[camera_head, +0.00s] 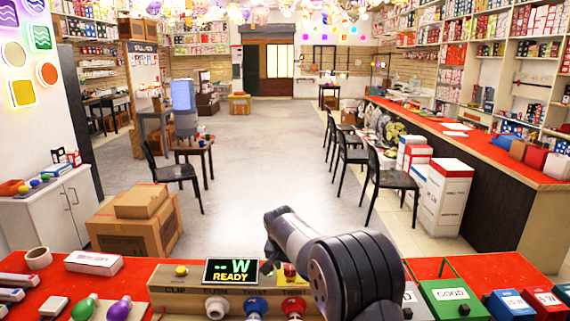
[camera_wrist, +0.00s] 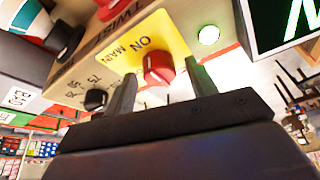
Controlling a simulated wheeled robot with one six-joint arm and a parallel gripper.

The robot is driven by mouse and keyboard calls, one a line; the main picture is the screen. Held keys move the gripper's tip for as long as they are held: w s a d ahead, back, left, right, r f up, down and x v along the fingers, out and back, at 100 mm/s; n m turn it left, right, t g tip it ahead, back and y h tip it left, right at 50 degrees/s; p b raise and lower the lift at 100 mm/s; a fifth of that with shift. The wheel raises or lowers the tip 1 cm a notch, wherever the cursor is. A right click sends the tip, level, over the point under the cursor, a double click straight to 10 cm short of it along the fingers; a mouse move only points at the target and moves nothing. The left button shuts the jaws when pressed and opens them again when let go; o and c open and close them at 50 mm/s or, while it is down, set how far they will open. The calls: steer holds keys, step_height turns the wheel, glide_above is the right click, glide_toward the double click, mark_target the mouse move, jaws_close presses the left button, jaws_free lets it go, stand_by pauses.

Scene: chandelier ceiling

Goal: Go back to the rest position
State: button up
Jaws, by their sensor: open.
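My gripper (camera_wrist: 162,90) is open in the wrist view, its two dark fingers on either side of a red knob (camera_wrist: 158,68). The knob sits on a yellow plate marked ON and MAIN (camera_wrist: 128,48). I cannot tell whether a finger touches it. The plate is on a tan panel box (camera_wrist: 85,65), which also shows in the head view (camera_head: 170,283). A display (camera_head: 231,271) on the box reads "--W READY".
The box has white, blue and red sockets (camera_head: 256,307) in front. Green (camera_head: 455,298) and blue (camera_head: 512,305) bins stand on the red table right of my arm. Loose bulbs (camera_head: 88,307) and a white box (camera_head: 93,263) lie left. Open floor (camera_head: 270,150) stretches beyond the table.

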steer(key=n, duration=0.2)
steer(key=n+y, duration=0.1)
steer(key=n, duration=0.1)
steer(key=shift+d+y, duration=0.2)
steer(key=shift+y, duration=0.1)
steer(key=shift+n+y, duration=0.6)
steer(key=shift+n, duration=1.3)
steer(key=shift+v, duration=1.4)
